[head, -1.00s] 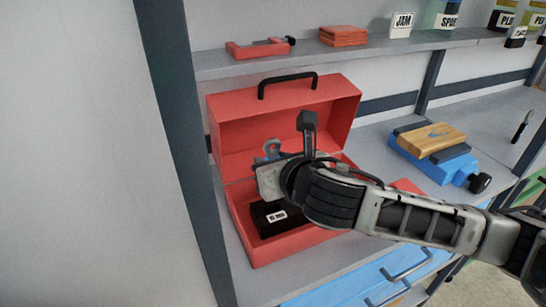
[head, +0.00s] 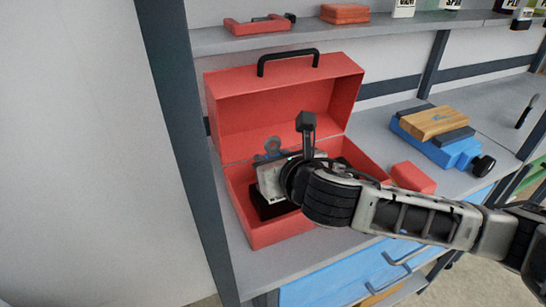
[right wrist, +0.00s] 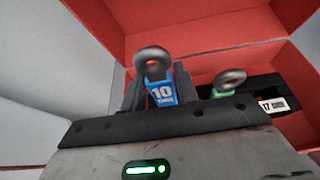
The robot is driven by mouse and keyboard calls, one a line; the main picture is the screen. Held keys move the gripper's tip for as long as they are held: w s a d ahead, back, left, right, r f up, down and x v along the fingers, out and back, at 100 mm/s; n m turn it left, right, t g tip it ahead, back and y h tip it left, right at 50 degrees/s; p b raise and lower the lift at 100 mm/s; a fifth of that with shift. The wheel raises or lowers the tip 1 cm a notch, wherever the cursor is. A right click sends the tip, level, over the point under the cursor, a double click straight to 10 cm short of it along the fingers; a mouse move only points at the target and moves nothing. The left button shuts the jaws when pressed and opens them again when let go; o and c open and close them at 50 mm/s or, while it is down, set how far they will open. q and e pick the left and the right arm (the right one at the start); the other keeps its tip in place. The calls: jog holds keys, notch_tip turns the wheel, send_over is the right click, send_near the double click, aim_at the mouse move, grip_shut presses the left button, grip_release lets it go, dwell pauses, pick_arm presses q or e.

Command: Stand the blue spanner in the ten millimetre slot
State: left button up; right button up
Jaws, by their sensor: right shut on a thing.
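The blue spanner (right wrist: 162,93), marked 10 with a grey ring end, is held upright between the fingers of my right gripper (right wrist: 158,92) in the right wrist view. In the head view my right gripper (head: 270,182) is inside the open red toolbox (head: 257,233), over the black slotted rack (head: 263,207). A green-marked spanner (right wrist: 225,92) stands in the rack beside the blue one, near a label reading 17 (right wrist: 275,105). The ten millimetre slot and the blue spanner's lower end are hidden. My left gripper is out of view.
The toolbox's raised lid (head: 290,105) stands close behind my gripper. A red block (head: 413,177) sits to the right of the box. A blue vice (head: 440,150) with a wooden block (head: 435,122) is further right. A shelf (head: 350,30) runs above.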

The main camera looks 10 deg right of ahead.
jog(key=shift+r+p, duration=0.1)
jog(key=shift+p, duration=0.35)
dwell(0.6)
jog(key=shift+p, duration=0.5)
jog(key=shift+p, duration=0.45)
dwell(0.3)
jog(key=shift+f+b, duration=1.6)
jog(key=shift+f, duration=1.35)
jog(key=o, duration=1)
jog(key=shift+o, duration=0.5)
jog(key=shift+s, duration=0.1)
